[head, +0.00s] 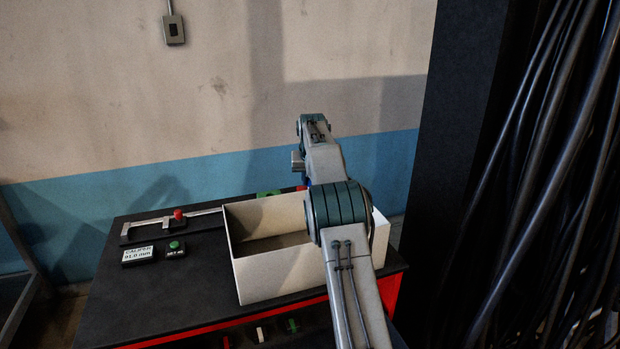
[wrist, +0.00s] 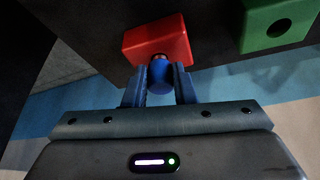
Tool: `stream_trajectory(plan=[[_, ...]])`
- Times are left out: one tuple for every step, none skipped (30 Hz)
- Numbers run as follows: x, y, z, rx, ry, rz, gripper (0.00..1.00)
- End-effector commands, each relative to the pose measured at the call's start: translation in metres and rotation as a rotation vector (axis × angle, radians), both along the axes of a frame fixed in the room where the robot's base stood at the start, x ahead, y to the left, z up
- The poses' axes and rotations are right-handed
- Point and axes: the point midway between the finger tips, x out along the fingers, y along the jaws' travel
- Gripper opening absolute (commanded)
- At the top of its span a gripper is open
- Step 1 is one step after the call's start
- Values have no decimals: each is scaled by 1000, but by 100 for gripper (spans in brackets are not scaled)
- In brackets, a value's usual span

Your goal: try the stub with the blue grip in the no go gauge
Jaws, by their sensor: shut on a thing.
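My gripper (wrist: 158,80) is shut on the stub's blue grip (wrist: 160,70) in the wrist view, with a dark blue finger on each side. A short bit of metal shows between the grip and a red block (wrist: 155,38), which looks like the no go gauge. The stub's end meets the near face of the red block. I cannot tell how far it is in, as the hole is hidden. In the head view my arm covers the gripper and most of the red block (head: 301,188).
A green block (wrist: 281,22) with a round hole stands right of the red one. A white open box (head: 283,283) stands on the black bench. A caliper (head: 150,226), its display (head: 138,254) reading 91.0 mm and a green button (head: 174,246) are left of it. Small coloured pieces show at the front.

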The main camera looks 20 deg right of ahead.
Motion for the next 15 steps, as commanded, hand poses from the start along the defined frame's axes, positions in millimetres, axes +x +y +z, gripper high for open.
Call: stream_trajectory(plan=[[0, 0, 0, 0, -1, 0, 0], [0, 0, 0, 0, -1, 0, 0], [0, 0, 0, 0, -1, 0, 0], [0, 0, 0, 0, -1, 0, 0], [0, 0, 0, 0, -1, 0, 0], [0, 0, 0, 0, -1, 0, 0], [0, 0, 0, 0, -1, 0, 0], [0, 0, 0, 0, -1, 0, 0], [0, 0, 0, 0, -1, 0, 0], [0, 0, 0, 0, -1, 0, 0], [0, 0, -1, 0, 0, 0, 0], [0, 0, -1, 0, 0, 0, 0], [0, 0, -2, 0, 0, 0, 0], [0, 0, -2, 0, 0, 0, 0], [0, 0, -4, 0, 0, 0, 0]])
